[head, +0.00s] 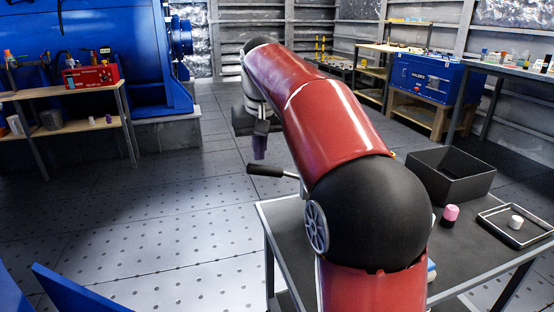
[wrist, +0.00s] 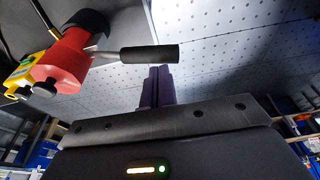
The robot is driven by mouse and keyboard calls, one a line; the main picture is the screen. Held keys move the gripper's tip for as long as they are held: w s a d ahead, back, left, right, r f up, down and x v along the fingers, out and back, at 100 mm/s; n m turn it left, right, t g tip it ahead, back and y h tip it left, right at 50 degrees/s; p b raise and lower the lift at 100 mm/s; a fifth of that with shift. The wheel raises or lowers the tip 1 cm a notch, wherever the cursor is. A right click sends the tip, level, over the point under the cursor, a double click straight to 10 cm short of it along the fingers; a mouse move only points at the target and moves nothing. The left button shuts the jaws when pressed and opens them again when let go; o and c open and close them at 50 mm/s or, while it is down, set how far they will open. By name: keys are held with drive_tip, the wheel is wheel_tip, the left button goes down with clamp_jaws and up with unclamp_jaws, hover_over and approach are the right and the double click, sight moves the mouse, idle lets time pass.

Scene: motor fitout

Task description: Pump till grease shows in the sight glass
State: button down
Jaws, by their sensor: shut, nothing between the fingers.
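The pump lever ends in a black handle (head: 264,170) on a thin metal rod, sticking out left past the near table; my arm hides the rest of the pump. In the wrist view the black handle (wrist: 150,54) runs level from a red pump body (wrist: 66,60) with a yellow part (wrist: 26,75) beside it. My gripper (head: 259,156) has purple fingers, pressed together and empty, pointing down just above the handle. In the wrist view the fingertips (wrist: 159,69) show right by the handle; I cannot tell whether they touch it. I cannot make out the sight glass.
The near table (head: 400,270) holds a black bin (head: 451,178), a pink-capped bottle (head: 449,215) and a shallow tray (head: 490,219) with a small white piece. A big blue machine (head: 110,35) and a shelf (head: 60,130) stand at left. The floor between is clear.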

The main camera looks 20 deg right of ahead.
drive_tip(key=p+v, duration=0.2)
drive_tip(key=v, duration=0.1)
drive_tip(key=shift+w, duration=0.35)
drive_tip(key=shift+w+v, duration=0.25)
drive_tip(key=shift+v, duration=0.8)
drive_tip(key=shift+a+r, duration=0.1)
drive_tip(key=shift+r, duration=0.05)
drive_tip(key=s+f+t, duration=0.1)
drive_tip(key=s+f, duration=0.7)
drive_tip(key=s, duration=0.6)
drive_tip(key=s+f+t, duration=0.1)
drive_tip(key=s+f, duration=0.8)
drive_tip(key=s, duration=0.5)
drive_tip(key=shift+s+f+t, duration=0.2)
drive_tip(key=shift+s+t, duration=0.1)
drive_tip(key=shift+t, duration=0.1)
drive_tip(key=shift+a, duration=0.1)
